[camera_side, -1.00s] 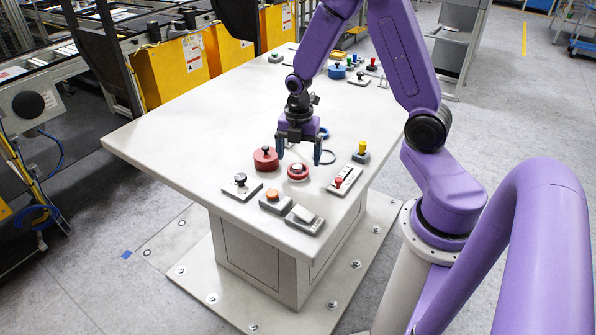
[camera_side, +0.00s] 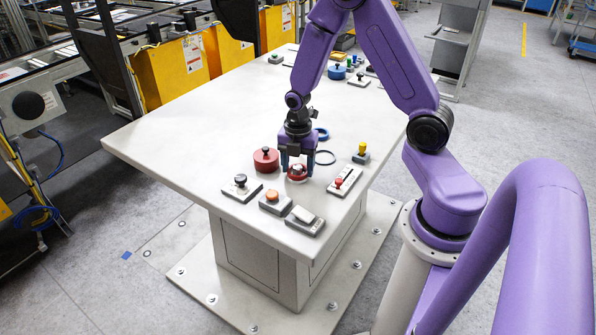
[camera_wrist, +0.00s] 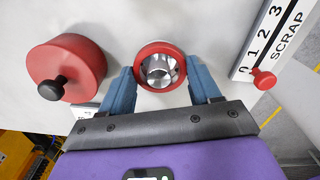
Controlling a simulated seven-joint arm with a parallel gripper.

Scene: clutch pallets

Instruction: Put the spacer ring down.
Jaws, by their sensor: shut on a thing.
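A red ring (camera_side: 297,178) with a shiny silver centre is near the front of the white table. In the wrist view the red ring (camera_wrist: 160,46) lies between the blue fingertips. My gripper (camera_side: 297,171) points down and is shut on this ring from both sides; in the wrist view, my gripper (camera_wrist: 161,82) has a finger at its left and right. The ring looks at table level; I cannot tell whether it touches the table. A thin dark blue ring (camera_side: 333,161) lies flat behind it to the right, and a thicker blue ring (camera_side: 322,133) lies farther back.
A red round pot with a black knob (camera_side: 266,159) stands close left, also in the wrist view (camera_wrist: 75,60). A SCRAP counter slide (camera_side: 344,181) with a red knob is close right. The table's left side (camera_side: 190,145) is clear.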

